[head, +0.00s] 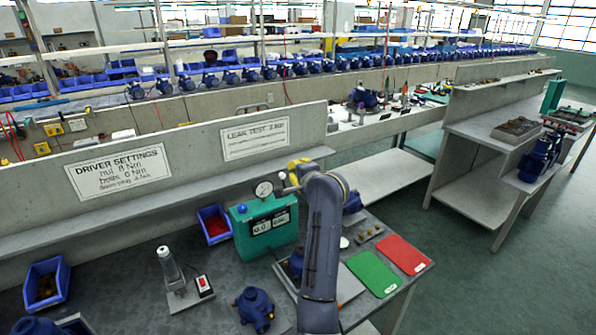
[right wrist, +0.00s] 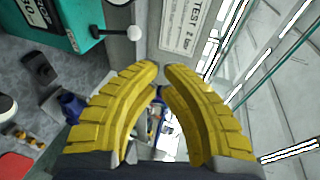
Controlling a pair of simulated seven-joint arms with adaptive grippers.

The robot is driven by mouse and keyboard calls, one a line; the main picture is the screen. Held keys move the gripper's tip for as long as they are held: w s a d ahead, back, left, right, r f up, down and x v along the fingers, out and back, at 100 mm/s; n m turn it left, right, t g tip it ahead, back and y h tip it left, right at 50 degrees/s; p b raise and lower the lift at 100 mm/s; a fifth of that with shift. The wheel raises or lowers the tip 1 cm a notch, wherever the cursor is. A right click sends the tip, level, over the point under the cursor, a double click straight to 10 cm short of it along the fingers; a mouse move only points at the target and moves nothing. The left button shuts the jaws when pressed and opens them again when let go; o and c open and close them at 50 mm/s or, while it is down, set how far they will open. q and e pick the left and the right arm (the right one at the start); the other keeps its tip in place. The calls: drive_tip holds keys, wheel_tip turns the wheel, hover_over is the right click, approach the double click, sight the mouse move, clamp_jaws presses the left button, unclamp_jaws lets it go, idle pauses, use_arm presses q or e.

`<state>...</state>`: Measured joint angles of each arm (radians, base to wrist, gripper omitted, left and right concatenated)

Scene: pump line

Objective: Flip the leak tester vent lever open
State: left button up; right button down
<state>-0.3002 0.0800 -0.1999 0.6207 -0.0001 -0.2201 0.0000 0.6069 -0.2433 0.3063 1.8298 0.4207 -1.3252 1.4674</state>
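The leak tester is a green box (head: 265,222) on the bench with a round dial gauge (head: 263,190) on top. Part of its green housing shows at the upper left of the right wrist view (right wrist: 50,18). The vent lever is a dark rod with a white ball knob (right wrist: 135,33), sticking out from the housing's side; in the head view the knob (head: 283,177) shows just left of my gripper. My right gripper (head: 297,164) has yellow fingers, brought nearly together and empty (right wrist: 162,68). They are near the knob, apart from it in the wrist view. My left gripper is out of view.
A bench panel with a leak test sign (head: 255,138) stands behind the tester. A blue pump (head: 254,308), a bottle on a stand (head: 170,265) and blue bins (head: 46,284) are to the left. Green (head: 373,273) and red (head: 403,254) mats lie right of my arm.

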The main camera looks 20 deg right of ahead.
drive_tip(key=shift+s+r, duration=0.65)
drive_tip(key=shift+s, duration=0.3)
